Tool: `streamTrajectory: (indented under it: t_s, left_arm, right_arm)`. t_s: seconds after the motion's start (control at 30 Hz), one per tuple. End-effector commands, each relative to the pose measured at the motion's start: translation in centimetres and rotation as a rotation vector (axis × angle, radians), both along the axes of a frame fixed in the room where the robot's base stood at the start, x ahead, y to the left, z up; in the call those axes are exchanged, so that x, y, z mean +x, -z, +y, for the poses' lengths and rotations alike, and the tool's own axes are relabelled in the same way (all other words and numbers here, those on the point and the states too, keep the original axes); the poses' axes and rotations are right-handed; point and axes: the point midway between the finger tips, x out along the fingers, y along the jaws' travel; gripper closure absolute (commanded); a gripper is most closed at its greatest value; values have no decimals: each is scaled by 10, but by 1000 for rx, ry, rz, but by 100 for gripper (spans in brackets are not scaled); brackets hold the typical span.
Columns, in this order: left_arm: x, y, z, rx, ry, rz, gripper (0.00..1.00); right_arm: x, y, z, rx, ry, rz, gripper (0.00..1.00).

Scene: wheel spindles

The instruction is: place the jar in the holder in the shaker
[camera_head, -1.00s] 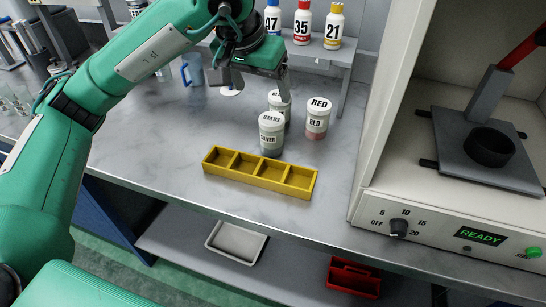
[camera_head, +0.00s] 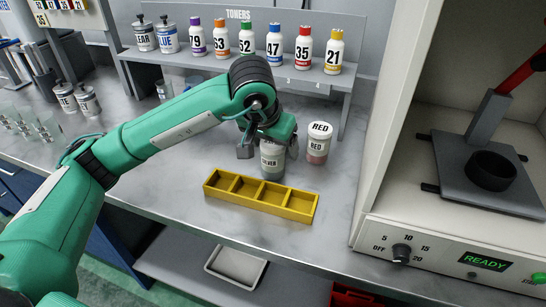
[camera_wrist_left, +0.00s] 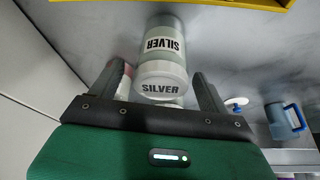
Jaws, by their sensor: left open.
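A jar labelled SILVER (camera_head: 272,166) stands upright on the counter behind the yellow tray; its label and lid also show in the left wrist view (camera_wrist_left: 162,52). My left gripper (camera_head: 268,148) is over this jar, open, with one finger on each side of it and visible gaps in the left wrist view (camera_wrist_left: 157,90). A jar labelled RED (camera_head: 318,146) stands just to the right. The shaker (camera_head: 378,150) is the white cabinet at the right, its panel reading READY. Inside, the black round holder (camera_head: 491,172) on a grey plate is empty. My right gripper is not in view.
A yellow divided tray (camera_head: 262,195) lies empty near the counter's front edge. A shelf (camera_head: 300,75) of toner bottles stands at the back. A blue-handled cup (camera_wrist_left: 285,121) shows in the left wrist view. Open counter lies left of the tray.

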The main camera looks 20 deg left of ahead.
Motion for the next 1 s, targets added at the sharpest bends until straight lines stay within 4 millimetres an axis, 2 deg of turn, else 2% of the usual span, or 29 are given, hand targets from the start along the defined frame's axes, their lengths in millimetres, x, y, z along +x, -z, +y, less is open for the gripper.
streamTrajectory:
  t_s: [0.13,0.4,0.7,1.0]
  left_arm:
    - [6,14,-1,-1,-1,1,21]
    - [7,16,-1,0,0,-1,21]
    - [7,15,-1,-1,-1,-2,80]
    - [7,13,-1,-1,-1,-2,81]
  right_arm:
    - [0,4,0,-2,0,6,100]
    - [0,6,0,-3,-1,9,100]
    - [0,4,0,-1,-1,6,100]
    - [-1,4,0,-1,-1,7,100]
